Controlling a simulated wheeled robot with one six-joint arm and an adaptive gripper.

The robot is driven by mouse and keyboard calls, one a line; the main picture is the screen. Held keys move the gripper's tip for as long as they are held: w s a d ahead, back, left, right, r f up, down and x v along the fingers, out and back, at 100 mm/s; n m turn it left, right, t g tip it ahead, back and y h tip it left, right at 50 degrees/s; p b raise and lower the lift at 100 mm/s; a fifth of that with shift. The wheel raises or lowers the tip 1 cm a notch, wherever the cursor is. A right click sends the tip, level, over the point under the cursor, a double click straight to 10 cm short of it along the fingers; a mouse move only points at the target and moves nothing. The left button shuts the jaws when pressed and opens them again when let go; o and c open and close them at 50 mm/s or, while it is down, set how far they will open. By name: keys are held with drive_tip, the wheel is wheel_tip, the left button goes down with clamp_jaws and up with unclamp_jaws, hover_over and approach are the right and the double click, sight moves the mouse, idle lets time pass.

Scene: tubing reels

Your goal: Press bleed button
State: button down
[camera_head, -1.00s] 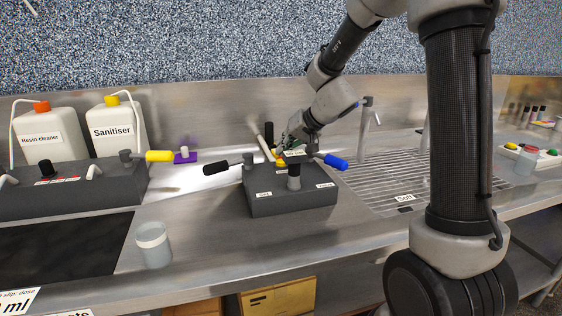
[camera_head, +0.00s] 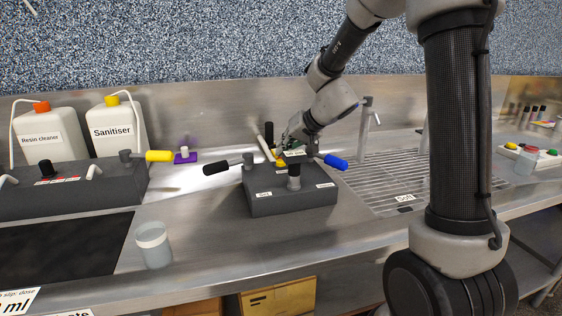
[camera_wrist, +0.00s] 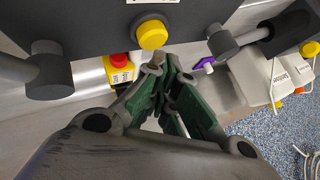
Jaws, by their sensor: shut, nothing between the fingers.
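A round yellow button (camera_head: 280,163) sits on the dark grey valve box (camera_head: 292,203), partly hidden in the head view. In the wrist view the yellow button (camera_wrist: 152,34) is plain, near the top centre, and its label cannot be read. My gripper (camera_head: 284,150) is beside the button at the back of the box. In the wrist view my gripper (camera_wrist: 165,66) has its green-padded fingers together and empty, tips just below the button in the picture. I cannot tell whether they touch it.
Black-handled (camera_head: 217,168) and blue-handled (camera_head: 335,162) levers stick out from the box, with a black knob (camera_head: 294,180) in front. A red button on a yellow base (camera_wrist: 118,62) is close to the fingers.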

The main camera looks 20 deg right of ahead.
drive_tip(key=shift+f, duration=0.3)
drive_tip(key=shift+f, duration=0.4)
idle(0.6)
drive_tip(key=shift+s+f, duration=0.2)
drive_tip(key=shift+f, duration=0.3)
idle(0.5)
drive_tip(key=shift+w+r, duration=0.15)
drive_tip(key=shift+r, duration=1)
drive_tip(key=shift+r, duration=0.1)
drive_tip(key=shift+r, duration=2.45)
